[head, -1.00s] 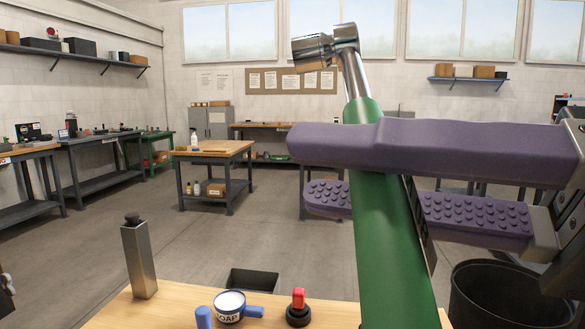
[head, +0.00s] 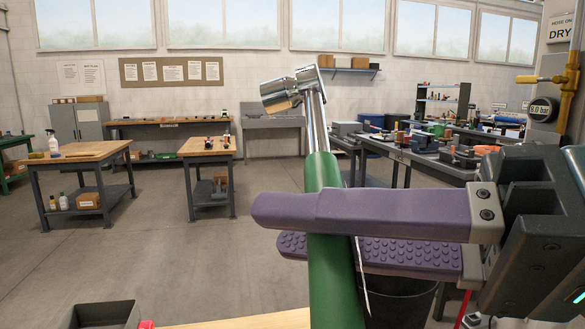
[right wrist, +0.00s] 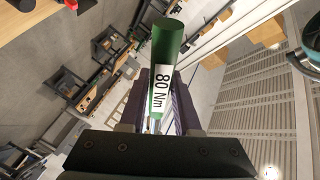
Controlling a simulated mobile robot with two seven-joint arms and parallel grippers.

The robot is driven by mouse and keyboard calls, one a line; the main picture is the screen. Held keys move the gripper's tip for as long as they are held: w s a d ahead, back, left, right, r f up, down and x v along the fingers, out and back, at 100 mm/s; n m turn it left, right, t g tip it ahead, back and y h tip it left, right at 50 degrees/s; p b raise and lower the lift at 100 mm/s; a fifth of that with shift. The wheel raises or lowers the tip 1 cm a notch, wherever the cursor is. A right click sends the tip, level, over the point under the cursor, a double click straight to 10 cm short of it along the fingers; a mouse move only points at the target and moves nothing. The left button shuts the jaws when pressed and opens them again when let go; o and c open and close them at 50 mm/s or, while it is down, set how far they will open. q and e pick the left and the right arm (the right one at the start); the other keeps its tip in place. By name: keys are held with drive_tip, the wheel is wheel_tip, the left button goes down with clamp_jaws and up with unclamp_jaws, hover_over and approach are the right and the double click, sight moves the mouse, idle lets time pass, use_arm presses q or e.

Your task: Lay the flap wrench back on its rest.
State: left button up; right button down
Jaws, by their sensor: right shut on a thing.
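The flap wrench has a green handle (head: 325,255) and a shiny metal head (head: 290,92). In the head view it stands nearly upright, head at the top, close in front of me. My right gripper (head: 300,225), with purple fingers, is shut around the green handle. The right wrist view shows the green handle (right wrist: 165,50) with a white "80 Nm" label between the purple fingers (right wrist: 160,100). My left gripper is not in view. I cannot make out the wrench's rest in these frames.
A wooden table edge (head: 250,320) shows at the bottom, with a dark open box (head: 103,315) left of it. A dark bin (head: 400,300) stands behind the gripper. Workbenches (head: 85,155) stand farther back, with open grey floor between. A pressure gauge and yellow pipe (head: 545,108) are at right.

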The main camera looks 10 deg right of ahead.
drive_tip(key=w+f+g+h+b, duration=0.15)
drive_tip(key=f+h, duration=0.25)
drive_tip(key=f, duration=0.5)
drive_tip(key=w+a+f+n+g+h+b, duration=0.1)
drive_tip(key=w+f+h+b, duration=0.15)
drive_tip(key=f, duration=0.65)
drive_tip(key=w+f+g+h+b, duration=0.15)
drive_tip(key=f+h, duration=0.25)
drive_tip(key=f, duration=0.5)
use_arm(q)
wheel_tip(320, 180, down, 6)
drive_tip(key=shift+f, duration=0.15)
use_arm(e)
drive_tip(key=w+d+f+g+h, duration=0.1)
drive_tip(key=w+d+f+h, duration=0.1)
drive_tip(key=d+f, duration=0.3)
drive_tip(key=shift+d+f+m+g+h, duration=0.2)
drive_tip(key=shift+d+m+g+h, duration=0.15)
drive_tip(key=shift+d+h, duration=0.5)
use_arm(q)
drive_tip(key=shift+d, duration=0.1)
use_arm(e)
drive_tip(key=shift+d, duration=0.15)
